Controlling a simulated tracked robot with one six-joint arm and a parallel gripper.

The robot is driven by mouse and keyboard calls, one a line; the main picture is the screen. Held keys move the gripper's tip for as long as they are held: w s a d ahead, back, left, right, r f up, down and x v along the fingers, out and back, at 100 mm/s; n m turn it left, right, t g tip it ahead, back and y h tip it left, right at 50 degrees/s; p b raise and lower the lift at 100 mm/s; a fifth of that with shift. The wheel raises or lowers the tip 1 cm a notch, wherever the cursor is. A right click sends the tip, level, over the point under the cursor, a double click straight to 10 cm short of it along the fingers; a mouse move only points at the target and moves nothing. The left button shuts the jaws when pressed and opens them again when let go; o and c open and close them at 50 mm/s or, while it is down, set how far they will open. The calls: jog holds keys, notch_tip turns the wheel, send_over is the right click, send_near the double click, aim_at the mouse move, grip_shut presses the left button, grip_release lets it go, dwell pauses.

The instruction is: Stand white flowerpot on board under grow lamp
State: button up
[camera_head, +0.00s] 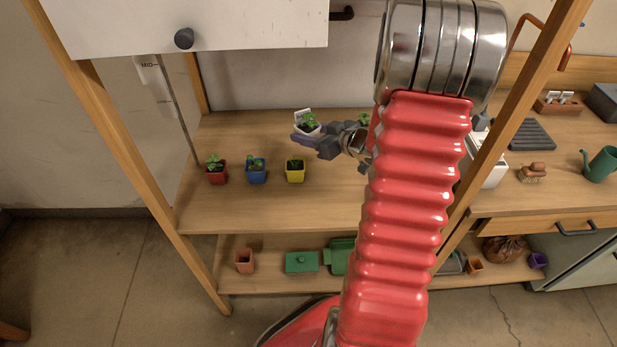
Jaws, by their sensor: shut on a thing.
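The white flowerpot (309,128), with a green seedling and a white tag, is above the upper wooden board (240,210), near its back. My gripper (304,137) is shut on it from the right; the fingers cover its lower part. The pot looks roughly upright. I cannot tell how far its base is from the board. A white panel with a dark knob (184,39) hangs above the board, perhaps the grow lamp's housing; no lit lamp is visible.
Red (217,176), blue (256,175) and yellow (295,174) pots stand in a row on the board. Its front strip is bare. Wooden posts (150,190) frame it. Behind my red arm, part of the board is hidden. A lower shelf holds a terracotta pot (244,261) and green containers (302,262).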

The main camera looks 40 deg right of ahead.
send_over(329, 176)
notch_tip(329, 176, down, 2)
jog(key=shift+n+y, duration=0.3)
jog(key=shift+y, duration=0.1)
jog(key=shift+f, duration=0.15)
jog(key=shift+f, duration=2.85)
jog(key=shift+f, duration=2.05)
jog(key=shift+f, duration=0.15)
jog(key=o, duration=1.1)
